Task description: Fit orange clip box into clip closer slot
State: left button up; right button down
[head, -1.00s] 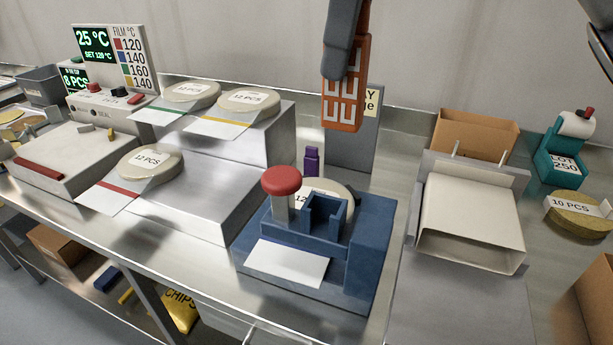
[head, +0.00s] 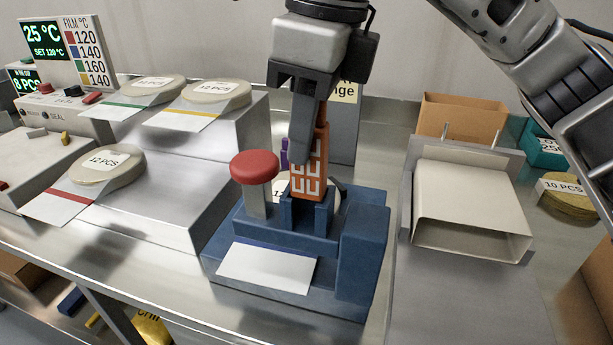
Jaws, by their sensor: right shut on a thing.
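The orange clip box (head: 309,172) is upright, with white slots on its face. My right gripper (head: 308,135) comes down from above and is shut on it. The box's lower end is at the slot (head: 306,212) of the blue clip closer (head: 365,240). The slot's front walls hide the bottom of the box, so I cannot tell how deep it sits. The closer has a red knob (head: 254,167) on a post left of the slot and a white card (head: 267,271) in front. My left gripper is not in view.
An open cream bag (head: 470,210) lies on a grey stand to the right, with a cardboard box (head: 463,118) behind it. Labelled discs on metal steps (head: 145,210) stand to the left. A purple object (head: 284,155) is partly hidden behind the closer.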

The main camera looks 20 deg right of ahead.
aim_at(306, 167)
jog(key=shift+f+b, duration=1.25)
jog(key=shift+f, duration=0.8)
jog(key=shift+f, duration=0.1)
jog(key=shift+f+b, duration=0.15)
jog(key=shift+b, duration=0.15)
jog(key=c, duration=1.3)
grip_release()
jog(key=shift+o, duration=0.2)
jog(key=r, duration=0.4)
jog(key=d+r+p, duration=0.1)
jog(key=r, duration=0.3)
jog(key=s+r+p, duration=0.1)
jog(key=r, duration=0.3)
jog(key=shift+d+r, duration=0.2)
jog(key=shift+d, duration=0.05)
